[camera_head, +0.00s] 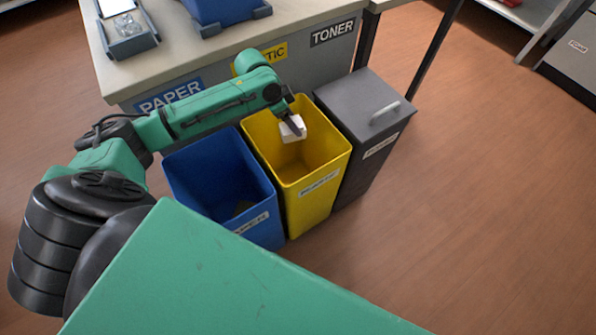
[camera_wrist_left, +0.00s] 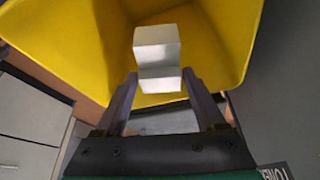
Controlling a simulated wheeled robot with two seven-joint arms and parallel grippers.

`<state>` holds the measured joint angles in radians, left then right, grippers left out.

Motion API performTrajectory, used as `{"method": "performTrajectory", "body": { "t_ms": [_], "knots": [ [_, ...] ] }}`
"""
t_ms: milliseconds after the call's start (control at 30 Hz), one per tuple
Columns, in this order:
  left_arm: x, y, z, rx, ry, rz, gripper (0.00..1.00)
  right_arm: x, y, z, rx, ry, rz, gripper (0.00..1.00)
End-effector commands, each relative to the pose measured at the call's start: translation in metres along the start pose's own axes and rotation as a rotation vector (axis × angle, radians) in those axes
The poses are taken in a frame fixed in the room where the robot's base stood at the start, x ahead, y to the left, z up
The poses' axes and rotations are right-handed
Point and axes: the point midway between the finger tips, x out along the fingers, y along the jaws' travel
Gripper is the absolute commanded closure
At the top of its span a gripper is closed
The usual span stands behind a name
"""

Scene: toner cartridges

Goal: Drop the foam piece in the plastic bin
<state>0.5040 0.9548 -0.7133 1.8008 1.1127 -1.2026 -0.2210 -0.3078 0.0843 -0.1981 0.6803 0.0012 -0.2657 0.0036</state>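The foam piece (camera_head: 291,130) is a small white block over the mouth of the yellow plastic bin (camera_head: 318,195). My left gripper (camera_head: 293,120) points down above this bin and is shut on the foam. In the left wrist view the foam (camera_wrist_left: 158,52) sits between the two dark fingertips (camera_wrist_left: 160,80), with the yellow walls of the bin (camera_wrist_left: 222,38) behind it. My right gripper is in neither view.
A blue bin (camera_head: 218,178) stands left of the yellow one and a dark grey lidded bin (camera_head: 362,108) right of it. The worktable (camera_head: 215,60) with PAPER, plastic and TONER labels stands behind.

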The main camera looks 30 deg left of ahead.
Motion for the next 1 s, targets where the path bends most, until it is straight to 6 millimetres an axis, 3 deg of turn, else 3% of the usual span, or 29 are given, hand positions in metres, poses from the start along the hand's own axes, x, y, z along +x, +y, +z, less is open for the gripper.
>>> {"method": "performTrajectory", "body": {
  "t_ms": [333, 433, 567, 800, 1000],
  "knots": [
    [0.0, 0.0, 0.0, 0.0, 0.0, 0.0, 0.04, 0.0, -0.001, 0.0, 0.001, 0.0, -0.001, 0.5],
    [-0.008, 0.0, 0.0, 0.0, 0.001, -0.001, 0.04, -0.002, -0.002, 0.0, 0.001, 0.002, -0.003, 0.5],
    [-0.037, -0.001, -0.001, 0.001, -0.001, -0.004, 0.04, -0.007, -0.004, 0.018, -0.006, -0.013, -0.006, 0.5],
    [-0.109, -0.001, 0.0, 0.001, -0.002, -0.004, 0.04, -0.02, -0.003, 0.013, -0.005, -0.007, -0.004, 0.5],
    [-0.142, 0.0, 0.0, 0.0, -0.002, 0.0, 0.04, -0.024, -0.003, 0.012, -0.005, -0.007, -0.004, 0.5]
  ]
}}
